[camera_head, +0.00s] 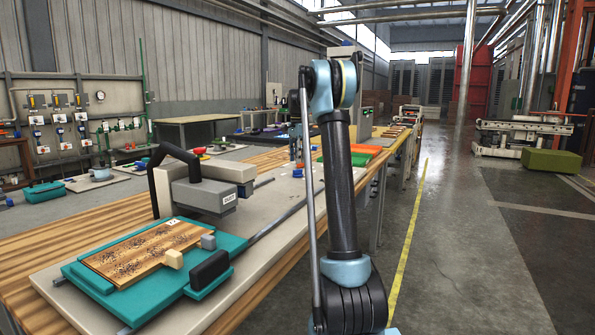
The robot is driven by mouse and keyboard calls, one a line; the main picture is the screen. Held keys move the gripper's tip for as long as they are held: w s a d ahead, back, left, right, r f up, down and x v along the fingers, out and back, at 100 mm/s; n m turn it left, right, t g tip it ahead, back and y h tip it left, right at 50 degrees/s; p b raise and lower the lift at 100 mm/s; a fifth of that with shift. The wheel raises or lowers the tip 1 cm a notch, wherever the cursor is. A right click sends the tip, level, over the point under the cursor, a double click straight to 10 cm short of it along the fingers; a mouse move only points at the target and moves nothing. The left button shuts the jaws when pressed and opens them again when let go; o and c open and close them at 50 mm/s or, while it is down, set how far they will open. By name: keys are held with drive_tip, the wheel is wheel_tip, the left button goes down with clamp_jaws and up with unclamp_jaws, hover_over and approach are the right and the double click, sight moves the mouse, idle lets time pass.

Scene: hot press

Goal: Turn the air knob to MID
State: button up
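The hot press stands on the near wooden bench. My arm rises from the bottom centre and bends at the top, to the right of the press. I cannot make out my gripper in this view.
The wooden bench (95,222) runs away from me along the left. A wall panel (75,120) with valves and a gauge stands at the far left. Several other stations lie further back. The grey floor (470,250) right of my arm is clear, with a yellow line along it.

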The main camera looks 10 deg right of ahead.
sight(298, 173)
drive_tip(key=shift+f, duration=2.65)
clamp_jaws()
